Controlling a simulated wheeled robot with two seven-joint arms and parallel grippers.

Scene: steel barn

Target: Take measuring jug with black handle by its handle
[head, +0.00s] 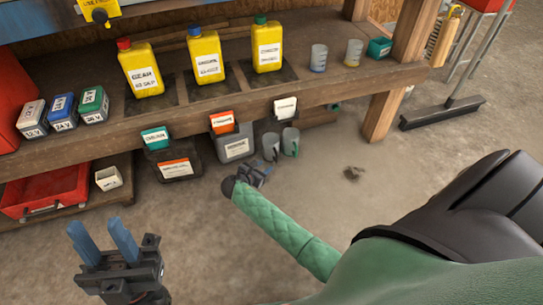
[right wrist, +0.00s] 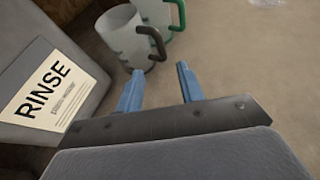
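The measuring jug with black handle (right wrist: 118,32) stands upright beside a grey container in the right wrist view. Its dark handle (right wrist: 153,42) faces right, towards my fingers. In the head view the jug (head: 271,147) is just beyond my right gripper (head: 262,168). My right gripper also shows in the right wrist view (right wrist: 160,68), its blue fingers apart and empty. The fingertips are close to the handle but apart from it. A similar jug with a green handle (right wrist: 160,13) stands just behind. My left gripper (head: 104,238) is open and empty at the lower left of the head view.
A grey RINSE container (right wrist: 50,85) stands close on the left of the jug. A wooden shelf (head: 330,82) above carries yellow bottles and two cups. A red tray (head: 45,193) lies low at left. The concrete floor to the right is mostly clear; a broom (head: 443,113) stands beyond.

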